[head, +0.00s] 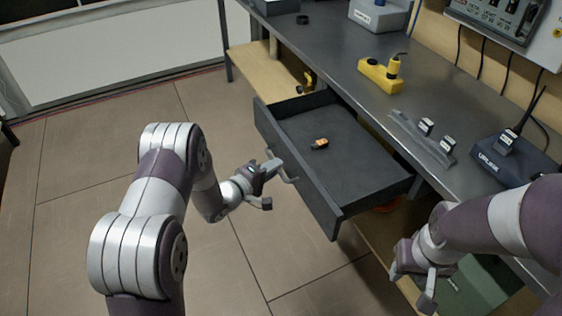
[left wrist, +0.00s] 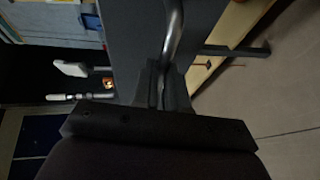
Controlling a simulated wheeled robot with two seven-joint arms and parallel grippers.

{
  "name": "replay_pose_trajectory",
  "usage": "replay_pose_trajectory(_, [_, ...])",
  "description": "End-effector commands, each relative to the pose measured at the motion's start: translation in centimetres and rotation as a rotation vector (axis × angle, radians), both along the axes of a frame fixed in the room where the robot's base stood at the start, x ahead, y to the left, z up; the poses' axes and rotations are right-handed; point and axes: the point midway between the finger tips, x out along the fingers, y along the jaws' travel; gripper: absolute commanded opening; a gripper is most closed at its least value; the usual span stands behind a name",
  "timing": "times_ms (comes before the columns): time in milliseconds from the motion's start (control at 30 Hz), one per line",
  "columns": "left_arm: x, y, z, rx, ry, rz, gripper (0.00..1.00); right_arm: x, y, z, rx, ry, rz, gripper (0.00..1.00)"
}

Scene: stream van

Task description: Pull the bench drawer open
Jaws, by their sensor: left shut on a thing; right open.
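The dark grey bench drawer (head: 350,160) stands pulled well out from under the bench top, its inside exposed. My left gripper (head: 272,180) is at the outer face of the drawer front and is shut on the drawer handle (head: 288,172). In the left wrist view the handle (left wrist: 173,35) is a bent metal bar running into the dark jaws (left wrist: 165,88). The jaws hide the gripped part. My right gripper (head: 416,277) is open and empty, low beside the bench at the lower right.
A small orange and black item (head: 320,144) lies in the drawer. The grey bench top (head: 335,50) carries a yellow tool (head: 380,74), a metal rail (head: 422,138) with small devices and a dark box (head: 505,160). The floor (head: 90,160) left of the drawer is clear.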

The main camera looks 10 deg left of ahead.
Motion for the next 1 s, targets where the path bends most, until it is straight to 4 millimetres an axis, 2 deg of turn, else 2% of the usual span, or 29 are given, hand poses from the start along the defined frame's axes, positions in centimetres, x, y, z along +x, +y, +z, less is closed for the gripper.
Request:
replay_pose_trajectory(367, [-0.2, 0.1, -0.1, 0.001, 0.002, -0.001, 0.00, 0.0, 0.0, 0.0, 0.000, 0.000, 0.000, 0.43])
replay_pose_trajectory(400, [-0.2, 0.1, -0.1, 0.001, 0.002, -0.001, 0.16, 0.0, 0.0, 0.0, 0.000, 0.000, 0.000, 0.43])
replay_pose_trajectory(467, [-0.2, 0.1, -0.1, 0.001, 0.002, -0.001, 0.35, 0.0, 0.0, 0.0, 0.000, 0.000, 0.000, 0.43])
replay_pose_trajectory(500, [-0.1, 0.1, -0.1, 0.001, 0.002, -0.001, 0.37, 0.0, 0.0, 0.0, 0.000, 0.000, 0.000, 0.43])
replay_pose_trajectory(833, [-0.5, 0.4, 0.1, 0.002, 0.002, 0.001, 0.37, 0.0, 0.0, 0.2, 0.000, 0.000, 0.000, 0.43])
replay_pose_trajectory(1000, [-3.2, 2.2, 0.9, 0.000, 0.004, 0.006, 0.37, 0.0, 0.0, 1.1, 0.000, 0.000, 0.000, 0.43])
